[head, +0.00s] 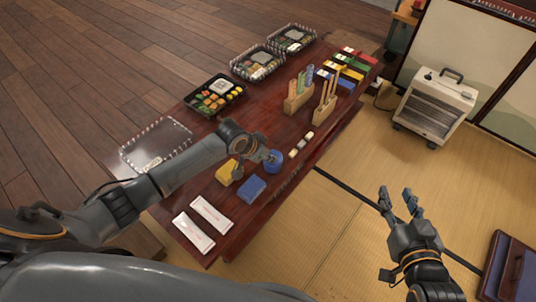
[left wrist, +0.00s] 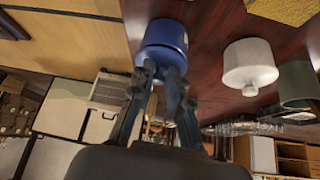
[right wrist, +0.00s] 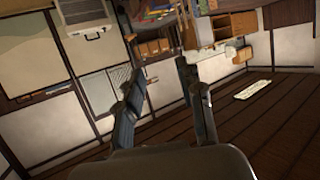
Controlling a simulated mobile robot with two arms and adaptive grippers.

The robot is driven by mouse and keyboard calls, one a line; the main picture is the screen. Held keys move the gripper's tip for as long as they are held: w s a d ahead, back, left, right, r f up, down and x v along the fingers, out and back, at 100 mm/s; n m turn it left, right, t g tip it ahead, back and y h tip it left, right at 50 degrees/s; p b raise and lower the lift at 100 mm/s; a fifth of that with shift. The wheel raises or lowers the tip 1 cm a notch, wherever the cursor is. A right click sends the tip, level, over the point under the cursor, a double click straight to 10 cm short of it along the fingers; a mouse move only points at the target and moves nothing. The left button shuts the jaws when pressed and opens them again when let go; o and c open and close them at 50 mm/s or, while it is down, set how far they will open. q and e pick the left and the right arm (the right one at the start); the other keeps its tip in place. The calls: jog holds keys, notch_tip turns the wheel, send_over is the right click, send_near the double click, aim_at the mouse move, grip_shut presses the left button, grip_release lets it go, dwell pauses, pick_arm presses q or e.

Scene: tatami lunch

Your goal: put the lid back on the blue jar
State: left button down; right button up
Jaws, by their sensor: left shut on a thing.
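The blue jar (head: 273,162) stands on the dark red table (head: 259,120), partly hidden by my left gripper (head: 266,156). In the left wrist view the blue jar (left wrist: 165,33) appears upside down at the top. My left gripper (left wrist: 162,80) is shut on the blue lid (left wrist: 160,56) at the jar's top end. The fingers cover the knob. The lid looks in line with the jar; I cannot tell whether it is fully seated. My right gripper (head: 398,199) is open and empty above the tatami, away from the table.
A white lidded jar (left wrist: 250,66) and a green jar (left wrist: 298,84) stand close to the blue one. A yellow block-like thing (head: 228,172) and a blue one (head: 251,188) lie nearby. Wooden holders (head: 298,97) stand further back. A heater (head: 437,103) stands on the tatami.

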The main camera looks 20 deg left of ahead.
jog(key=shift+f, duration=0.15)
jog(key=shift+s+d+f, duration=0.1)
jog(key=shift+s+f, duration=0.1)
jog(key=shift+f, duration=0.05)
jog(key=shift+f, duration=0.1)
jog(key=shift+s+d+f+g, duration=0.1)
jog(key=shift+s+f+g, duration=0.1)
jog(key=shift+g, duration=0.2)
jog(key=shift+s+d+f+h, duration=0.15)
jog(key=shift+s+f+h, duration=0.1)
jog(key=shift+f+h, duration=0.1)
dwell(0.3)
pick_arm(q)
jog(key=c, duration=0.7)
grip_release()
pick_arm(e)
jog(key=shift+r, duration=0.1)
jog(key=shift+w, duration=0.1)
